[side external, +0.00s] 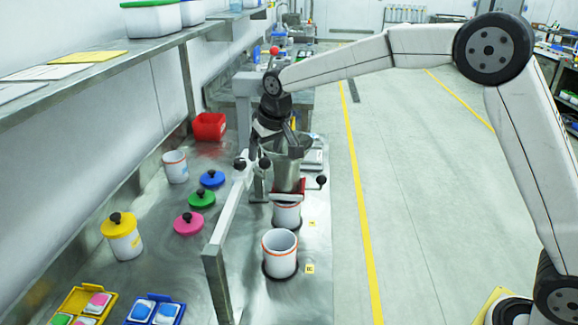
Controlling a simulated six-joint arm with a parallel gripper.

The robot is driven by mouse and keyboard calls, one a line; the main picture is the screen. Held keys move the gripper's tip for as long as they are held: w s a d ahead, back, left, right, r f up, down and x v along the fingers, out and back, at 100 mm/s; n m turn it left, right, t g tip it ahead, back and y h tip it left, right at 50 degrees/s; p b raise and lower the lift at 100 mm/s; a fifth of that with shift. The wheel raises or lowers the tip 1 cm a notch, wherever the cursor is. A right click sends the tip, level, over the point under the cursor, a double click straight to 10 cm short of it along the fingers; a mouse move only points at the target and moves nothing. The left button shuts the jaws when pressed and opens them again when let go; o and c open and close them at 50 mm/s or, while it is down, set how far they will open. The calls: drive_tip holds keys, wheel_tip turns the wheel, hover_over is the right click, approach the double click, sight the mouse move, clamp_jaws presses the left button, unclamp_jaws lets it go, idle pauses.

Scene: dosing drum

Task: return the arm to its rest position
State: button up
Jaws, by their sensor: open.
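My arm reaches in from the right and bends down over the bench. My gripper (277,137) hangs at its end, pointing down, close to the grey metal dosing drum (288,172). The jaws are open; the fingers partly overlap the drum's top in this view, so I cannot tell whether they touch it. The drum sits on a metal frame (222,228) with black knobs, above a white jar (287,214) with an orange rim. A second open white jar (279,252) stands in front of it.
A lidded yellow-topped jar (123,240), an open white jar (175,167), pink (188,223), green (201,198) and blue (212,178) lids, and a red bin (209,126) stand on the left. Yellow (70,297) and blue (153,310) trays lie at the front.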

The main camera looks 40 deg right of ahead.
drive_tip(key=s+d+f, duration=0.2)
drive_tip(key=s+f, duration=0.1)
drive_tip(key=s, duration=0.6)
drive_tip(key=s+d+f+g, duration=0.1)
drive_tip(key=s+d+f, duration=0.2)
drive_tip(key=s, duration=0.7)
drive_tip(key=s+d+f, duration=0.2)
drive_tip(key=s+f, duration=0.3)
drive_tip(key=s, duration=0.4)
drive_tip(key=shift+s+d+g, duration=0.3)
drive_tip(key=shift+s, duration=0.1)
drive_tip(key=shift+f, duration=0.1)
